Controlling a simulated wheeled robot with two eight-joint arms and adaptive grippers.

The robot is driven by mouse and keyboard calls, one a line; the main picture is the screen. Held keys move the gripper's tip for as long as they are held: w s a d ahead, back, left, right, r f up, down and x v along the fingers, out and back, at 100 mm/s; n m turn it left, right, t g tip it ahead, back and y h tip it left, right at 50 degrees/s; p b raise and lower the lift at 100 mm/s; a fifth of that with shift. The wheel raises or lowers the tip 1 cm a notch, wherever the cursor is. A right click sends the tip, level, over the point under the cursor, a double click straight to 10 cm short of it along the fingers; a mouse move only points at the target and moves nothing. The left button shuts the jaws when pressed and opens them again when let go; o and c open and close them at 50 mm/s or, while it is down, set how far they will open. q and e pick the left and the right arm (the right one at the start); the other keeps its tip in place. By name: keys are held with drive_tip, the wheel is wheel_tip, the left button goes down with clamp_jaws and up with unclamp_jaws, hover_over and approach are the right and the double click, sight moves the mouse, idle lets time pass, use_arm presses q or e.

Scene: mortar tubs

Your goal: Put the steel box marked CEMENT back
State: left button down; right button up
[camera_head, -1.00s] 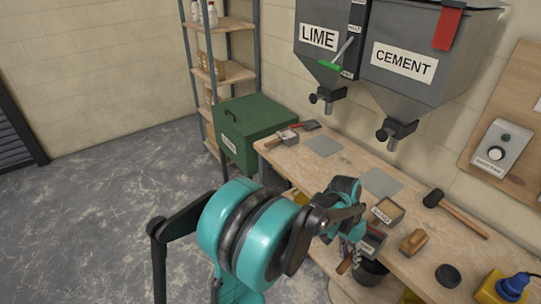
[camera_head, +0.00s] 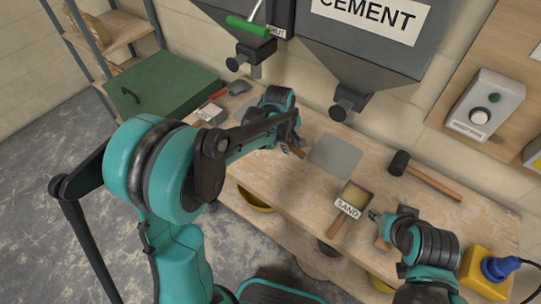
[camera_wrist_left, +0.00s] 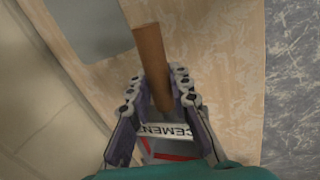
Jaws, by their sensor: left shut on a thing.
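My left gripper (camera_head: 290,143) is shut on the steel box marked CEMENT, at its wooden handle. In the left wrist view the brown handle (camera_wrist_left: 150,55) runs between the fingers, and the white CEMENT label (camera_wrist_left: 170,131) shows below them, with red beside it. In the head view the arm hides most of the box; a bit of brown handle (camera_head: 298,152) shows near the grey mat (camera_head: 336,153). Whether the box touches the bench I cannot tell. My right gripper (camera_head: 375,215) is over the bench, right of the SAND box (camera_head: 358,194); its opening is unclear.
The CEMENT hopper (camera_head: 375,40) hangs above the bench (camera_head: 290,185). A mallet (camera_head: 425,175) lies at the back right. A yellow-blue device (camera_head: 490,272) is front right.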

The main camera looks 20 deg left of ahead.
use_arm(q)
drive_tip(key=shift+w+d+r+n, duration=0.1)
drive_tip(key=shift+w+d+n, duration=0.15)
drive_tip(key=shift+d+n, duration=0.3)
drive_tip(key=shift+n, duration=0.35)
drive_tip(key=b+x, duration=0.1)
drive_tip(key=x, duration=0.3)
drive_tip(key=b+x, duration=0.1)
drive_tip(key=x, duration=0.1)
drive_tip(key=shift+s+a+b, duration=0.2)
drive_tip(key=shift+s+b, duration=0.15)
wheel_tip(320, 180, down, 4)
drive_tip(key=shift+f+b, duration=0.2)
drive_tip(key=shift+b, duration=0.65)
drive_tip(key=shift+r, duration=0.15)
drive_tip(key=shift+s, duration=0.1)
drive_tip(key=c, duration=1.8)
unclamp_jaws()
drive_tip(key=o, duration=0.4)
